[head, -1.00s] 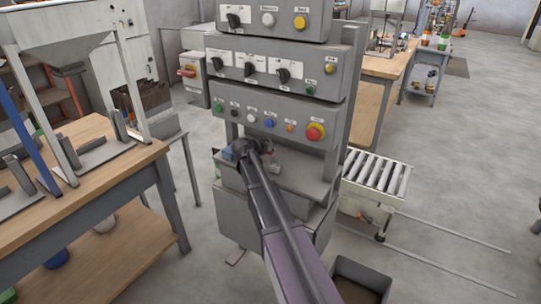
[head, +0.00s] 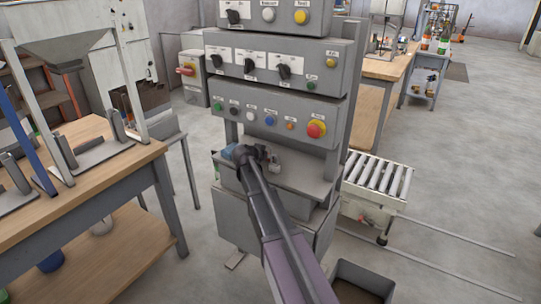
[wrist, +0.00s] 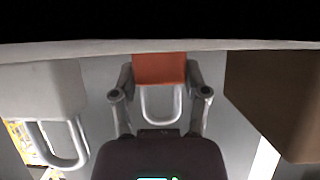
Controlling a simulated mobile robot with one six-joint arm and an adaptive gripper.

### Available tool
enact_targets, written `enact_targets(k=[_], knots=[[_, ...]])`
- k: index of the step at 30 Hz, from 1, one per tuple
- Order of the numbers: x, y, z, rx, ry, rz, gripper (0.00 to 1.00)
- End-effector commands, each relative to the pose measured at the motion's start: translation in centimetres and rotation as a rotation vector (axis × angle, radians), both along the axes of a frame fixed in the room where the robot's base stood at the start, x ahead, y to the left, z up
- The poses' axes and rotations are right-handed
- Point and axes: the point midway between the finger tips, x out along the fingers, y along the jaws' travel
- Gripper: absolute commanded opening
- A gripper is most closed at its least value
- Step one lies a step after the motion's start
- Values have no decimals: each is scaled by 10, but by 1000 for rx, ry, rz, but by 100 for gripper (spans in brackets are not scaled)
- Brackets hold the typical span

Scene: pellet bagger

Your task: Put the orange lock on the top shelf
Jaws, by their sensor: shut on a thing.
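The orange lock (wrist: 160,68) is between the fingers of my gripper (wrist: 160,84) in the wrist view. The fingers are shut on its orange body, and its grey shackle points towards my palm. In the head view my gripper (head: 262,154) is at the grey machine, below the lowest control panel and above a grey ledge (head: 300,178). The orange lock cannot be made out there. I cannot tell which surface is the top shelf.
A pale lock (wrist: 40,90) with a grey shackle is left of my gripper in the wrist view. A brown block-like thing (wrist: 280,95) is close on the right. The control panel (head: 275,115) with its buttons overhangs my gripper. A roller conveyor (head: 377,180) stands to the right.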

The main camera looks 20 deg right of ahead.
Motion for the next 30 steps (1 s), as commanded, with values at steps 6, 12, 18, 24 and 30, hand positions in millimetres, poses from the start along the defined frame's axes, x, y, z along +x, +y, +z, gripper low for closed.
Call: enact_targets(k=[6, 12, 18, 24, 30], knots=[[0, 0, 0, 0, 0, 0, 73], [0, 0, 0, 0, 0, 0, 73], [0, 0, 3, 0, 0, 0, 73], [-11, 12, 14, 0, 0, 1, 73], [-28, 33, 29, 1, -1, 2, 73]])
